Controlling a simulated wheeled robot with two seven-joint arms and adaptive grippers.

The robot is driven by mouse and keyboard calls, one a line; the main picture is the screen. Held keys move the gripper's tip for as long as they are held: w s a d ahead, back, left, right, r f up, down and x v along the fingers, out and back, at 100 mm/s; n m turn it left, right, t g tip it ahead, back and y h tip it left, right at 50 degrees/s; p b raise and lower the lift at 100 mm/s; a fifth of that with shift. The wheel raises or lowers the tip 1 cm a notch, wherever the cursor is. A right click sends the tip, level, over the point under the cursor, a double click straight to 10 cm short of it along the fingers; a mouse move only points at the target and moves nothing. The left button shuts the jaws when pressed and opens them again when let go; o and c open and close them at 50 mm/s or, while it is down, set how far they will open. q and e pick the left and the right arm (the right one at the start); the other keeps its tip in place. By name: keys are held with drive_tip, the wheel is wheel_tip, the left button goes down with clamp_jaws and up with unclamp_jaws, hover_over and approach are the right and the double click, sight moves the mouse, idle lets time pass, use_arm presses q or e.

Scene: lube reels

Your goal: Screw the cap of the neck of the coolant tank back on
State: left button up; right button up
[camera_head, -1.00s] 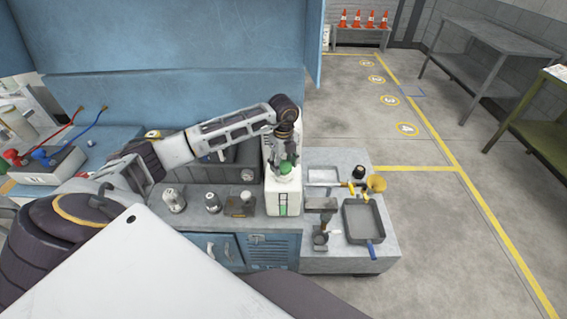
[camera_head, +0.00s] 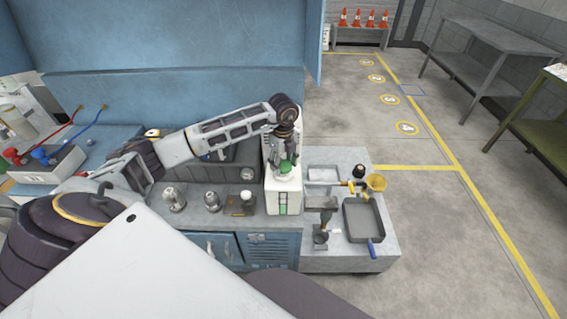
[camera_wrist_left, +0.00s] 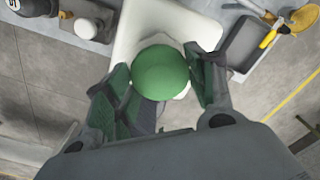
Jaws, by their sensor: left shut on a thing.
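The coolant tank (camera_head: 284,199) is a white container with a green level strip on its front, standing at the right end of the blue cabinet. The green cap (camera_head: 285,169) is at the top of the tank, over its neck. My left gripper (camera_head: 286,163) points down from above and is shut on the cap. In the left wrist view the round green cap (camera_wrist_left: 162,72) sits between the two fingers, with the white tank (camera_wrist_left: 150,30) below it. The neck is hidden under the cap, so I cannot tell how it is seated. My right gripper is not in view.
Metal fittings (camera_head: 174,200) stand on the cabinet top left of the tank. A grey side bench (camera_head: 345,262) on the right holds a grey tray (camera_head: 364,222), a yellow funnel (camera_head: 377,183) and tools. A blue panel (camera_head: 180,95) rises behind.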

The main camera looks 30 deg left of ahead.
use_arm(q)
drive_tip(key=shift+f, duration=0.1)
idle(0.6)
drive_tip(key=shift+f+b, duration=0.35)
drive_tip(key=shift+f, duration=0.1)
idle(0.4)
drive_tip(key=shift+m, duration=0.3)
drive_tip(key=shift+m+b, duration=0.5)
drive_tip(key=shift+m, duration=0.6)
drive_tip(key=shift+m+b, duration=0.4)
drive_tip(key=shift+m, duration=0.8)
drive_tip(key=shift+m, duration=0.5)
drive_tip(key=shift+m+b, duration=0.9)
drive_tip(key=shift+m, duration=1.2)
